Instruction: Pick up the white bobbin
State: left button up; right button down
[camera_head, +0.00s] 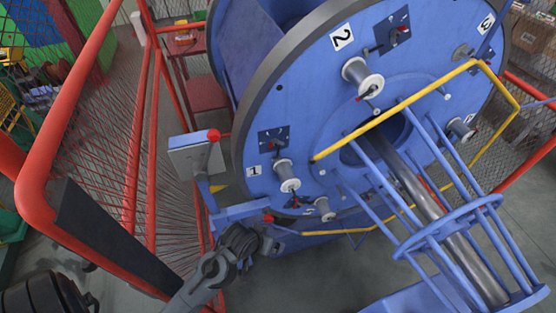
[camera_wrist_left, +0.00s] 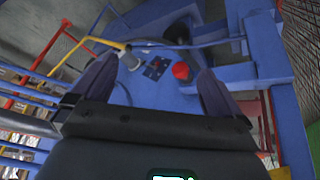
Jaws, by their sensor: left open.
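Several white bobbins sit on pegs on the face of a large blue disc (camera_head: 300,105) in the head view. One is beside label 1 (camera_head: 287,176), one below label 2 (camera_head: 361,77), one low on the disc (camera_head: 325,208) and one at the right (camera_head: 460,129). My left gripper (camera_head: 272,244) is below and left of the label 1 bobbin, apart from it. In the left wrist view its two dark fingers (camera_wrist_left: 156,72) are spread with nothing between them. A pale, bobbin-like part (camera_wrist_left: 130,60) shows beyond the left finger. My right gripper is out of view.
A yellow rail (camera_head: 395,110) and blue bars (camera_head: 440,165) stand before the disc. A red-framed mesh fence (camera_head: 105,130) runs along the left. A grey box with a red knob (camera_head: 197,155) stands left of the disc. A red knob (camera_wrist_left: 181,71) shows in the wrist view.

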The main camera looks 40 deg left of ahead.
aim_at(284, 174)
pick_arm(q)
jog(key=w+a+r+n+t+y+p, duration=0.1)
jog(key=w+a+r+n+p, duration=0.2)
jog(key=w+r+n+p, duration=0.4)
jog(key=w+a+r+n+p, duration=0.2)
jog(key=w+a+r+p, duration=0.3)
jog(key=r+p, duration=0.5)
jog(key=shift+t, duration=0.3)
jog(key=x, duration=0.2)
jog(key=p+x, duration=0.1)
jog(key=x, duration=0.1)
jog(key=d+x, duration=0.1)
jog(key=x, duration=0.1)
jog(key=shift+w, duration=0.3)
jog(key=shift+p+x, duration=0.5)
jog(key=shift+x, duration=0.4)
jog(key=shift+d+x, duration=0.1)
jog(key=shift+x, duration=0.8)
jog(key=shift+d+x, duration=0.15)
jog(key=shift+x, duration=0.75)
jog(key=shift+s+f, duration=0.15)
jog(key=shift+s, duration=0.05)
jog(key=c, duration=1.4)
jog(key=shift+w, duration=0.1)
jog(key=shift+c, duration=0.4)
